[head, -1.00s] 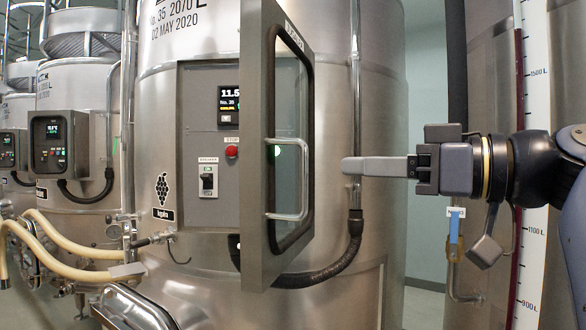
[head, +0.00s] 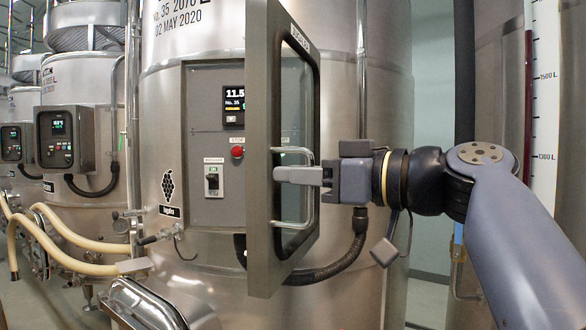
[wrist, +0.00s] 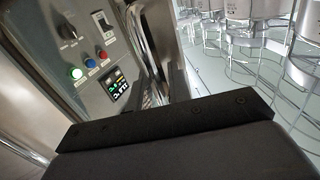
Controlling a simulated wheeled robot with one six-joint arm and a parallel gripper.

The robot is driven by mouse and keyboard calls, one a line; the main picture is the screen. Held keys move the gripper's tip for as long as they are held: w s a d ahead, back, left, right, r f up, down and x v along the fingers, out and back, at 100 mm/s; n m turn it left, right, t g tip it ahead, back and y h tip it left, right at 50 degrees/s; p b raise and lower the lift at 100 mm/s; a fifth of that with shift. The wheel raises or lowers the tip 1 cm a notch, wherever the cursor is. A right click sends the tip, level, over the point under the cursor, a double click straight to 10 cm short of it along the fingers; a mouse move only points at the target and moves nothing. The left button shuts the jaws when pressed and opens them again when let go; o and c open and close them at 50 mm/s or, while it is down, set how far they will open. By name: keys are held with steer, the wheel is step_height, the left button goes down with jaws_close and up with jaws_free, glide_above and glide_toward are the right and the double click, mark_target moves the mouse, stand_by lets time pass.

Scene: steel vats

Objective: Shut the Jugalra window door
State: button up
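The Jugalra window door (head: 262,150) is a thick grey frame around a glass pane, standing open from the vat's control box (head: 215,120). Its near edge juts toward me, and its lettered outer face is turned right. A bent metal handle (head: 307,212) is on that face. In the head view my gripper (head: 285,175) reaches in from the right, its fingers pointing left across the handle's upper part. I cannot tell whether they touch it.
The control box carries a display (head: 234,103), a red button (head: 237,152) and a switch (head: 213,181). A black hose (head: 335,268) curves below the door. Cream hoses (head: 75,240) and other vats stand left. A level gauge (head: 544,110) stands right.

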steer(key=shift+w+a, duration=0.1)
steer(key=shift+a, duration=0.05)
jaws_close()
stand_by(0.4)
